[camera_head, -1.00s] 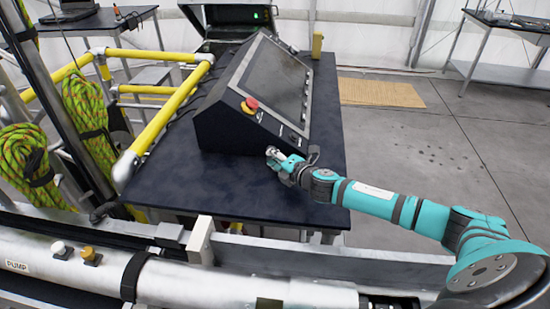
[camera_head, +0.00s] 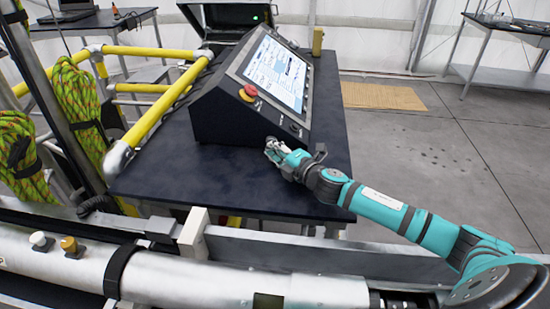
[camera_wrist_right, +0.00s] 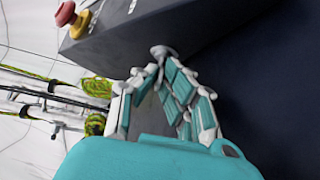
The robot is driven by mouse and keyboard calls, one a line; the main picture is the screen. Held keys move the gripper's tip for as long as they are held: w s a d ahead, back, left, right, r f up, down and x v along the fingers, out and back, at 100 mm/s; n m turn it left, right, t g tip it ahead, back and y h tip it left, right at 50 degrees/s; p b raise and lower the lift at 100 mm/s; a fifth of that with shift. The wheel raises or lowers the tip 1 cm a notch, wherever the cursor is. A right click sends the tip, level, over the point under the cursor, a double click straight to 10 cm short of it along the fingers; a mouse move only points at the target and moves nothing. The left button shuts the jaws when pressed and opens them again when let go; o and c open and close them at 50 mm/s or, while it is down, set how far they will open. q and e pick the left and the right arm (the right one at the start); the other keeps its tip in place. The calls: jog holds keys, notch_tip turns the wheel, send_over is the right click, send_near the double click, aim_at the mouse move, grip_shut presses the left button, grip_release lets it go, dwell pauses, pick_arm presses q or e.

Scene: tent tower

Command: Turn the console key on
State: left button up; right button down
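The console (camera_head: 225,122) is a dark sloped box on a table, with a lit screen (camera_head: 274,68). My right gripper (camera_head: 273,146) is at the console's near lower edge. In the right wrist view, its fingertips (camera_wrist_right: 161,67) come together at a small grey key-like piece (camera_wrist_right: 162,50) at the console's edge. They appear shut on this key, which is mostly covered by the fingers. Its exact turn angle cannot be read. My left gripper is not in view.
A red and yellow stop button (camera_head: 248,92) sits on the console's near face, and it also shows in the right wrist view (camera_wrist_right: 66,14). The dark table (camera_head: 190,178) is bare in front of the console. Yellow rails (camera_head: 165,108) stand at the left.

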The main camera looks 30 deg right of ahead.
dwell(0.3)
jog(key=c, duration=1.5)
grip_release()
